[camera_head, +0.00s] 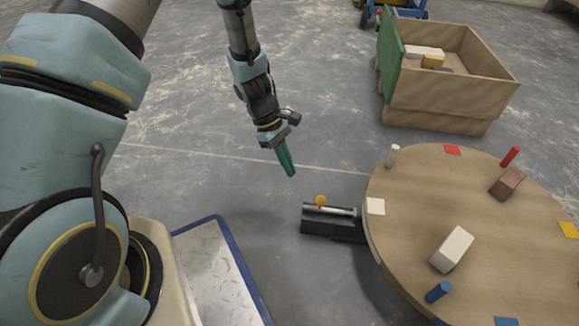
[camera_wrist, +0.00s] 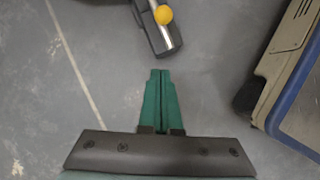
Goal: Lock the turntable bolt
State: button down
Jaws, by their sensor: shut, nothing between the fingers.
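The turntable (camera_head: 410,220) is a round wooden disc at the right of the head view. Its bolt (camera_head: 335,210) is a light metal rod with a yellow knob (camera_head: 320,200), lying on a dark block (camera_head: 318,226) beside the disc's left edge. The bolt's far end reaches close to the rim; I cannot tell whether it enters it. My gripper (camera_head: 291,172) has green fingers, shut and empty, above the floor and up-left of the knob. In the wrist view the shut fingers (camera_wrist: 159,75) point toward the block (camera_wrist: 163,38), apart from it, and the yellow knob (camera_wrist: 163,15) is at the top.
On the turntable are a white block (camera_head: 452,250), a brown block (camera_head: 507,183), white, red and blue pegs, and coloured squares. A wooden crate (camera_head: 440,105) with a green side stands behind. A blue-edged metal plate (camera_head: 215,275) is at lower left. Floor around my gripper is clear.

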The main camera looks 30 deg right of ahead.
jog(key=s+d+f+b, duration=0.2)
jog(key=s+f+b, duration=0.3)
jog(key=s, duration=0.1)
jog(key=shift+d, duration=0.3)
jog(key=s+d+p, duration=0.3)
jog(key=d+p, duration=0.1)
jog(key=shift+s+d, duration=0.2)
jog(key=shift+s, duration=0.15)
